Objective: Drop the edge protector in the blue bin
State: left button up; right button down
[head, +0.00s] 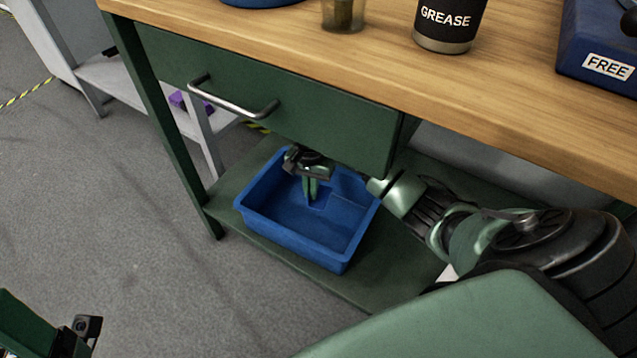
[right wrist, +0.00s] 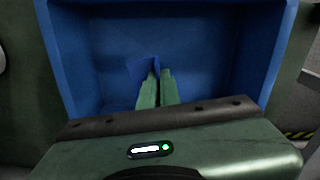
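The blue bin (head: 275,237) is an open rectangular tub on the green lower shelf of the workbench. My right gripper (head: 311,196) points down inside the bin's outline, toward its back. A small blue angled piece, seemingly the edge protector (right wrist: 141,70), shows at its fingertips in the right wrist view. Its edge runs into the narrow gap between the two green fingers (right wrist: 158,75), which look shut on it. It is nearly the same blue as the bin (right wrist: 85,60), so its outline and any contact with the bin are hard to tell. My left gripper's fingers are out of view.
The wooden benchtop (head: 330,62) and green drawer (head: 230,85) overhang the bin's back. A black GREASE tin (head: 447,25), a clear container (head: 343,14) and a blue FREE box (head: 597,45) stand on top. A purple object (head: 178,101) lies on the grey shelf at left.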

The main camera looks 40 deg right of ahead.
jog(key=shift+f, duration=0.55)
jog(key=c, duration=1.6)
grip_release()
jog(key=shift+r, duration=0.1)
